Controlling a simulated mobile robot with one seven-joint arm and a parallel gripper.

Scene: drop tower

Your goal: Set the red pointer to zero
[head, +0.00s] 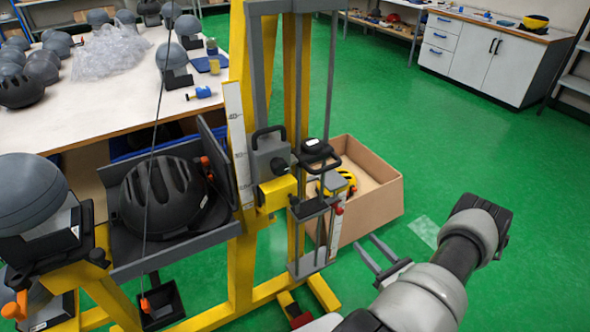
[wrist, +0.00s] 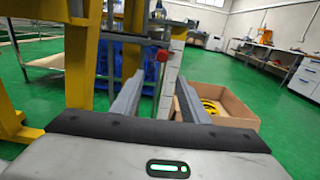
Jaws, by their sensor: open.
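A small red piece, which looks like the red pointer (head: 338,210), sits low on the right side of the yellow drop tower, beside a narrow white scale (head: 334,236). In the wrist view, a round red piece (wrist: 162,55) shows between my fingers and beyond them, in front of the white scale (wrist: 169,92). The scale's marks are too small to read there. My gripper (head: 366,241) is open and empty, to the right of and below the pointer, apart from it. It also shows open in the wrist view (wrist: 160,75).
A taller white scale (head: 239,145) stands on the tower's left. A grey carriage with a yellow block (head: 278,193) hangs beside it. A cardboard box (head: 378,205) with a yellow helmet stands behind the tower. A black helmet (head: 162,195) rests on a grey tray. Green floor at right is clear.

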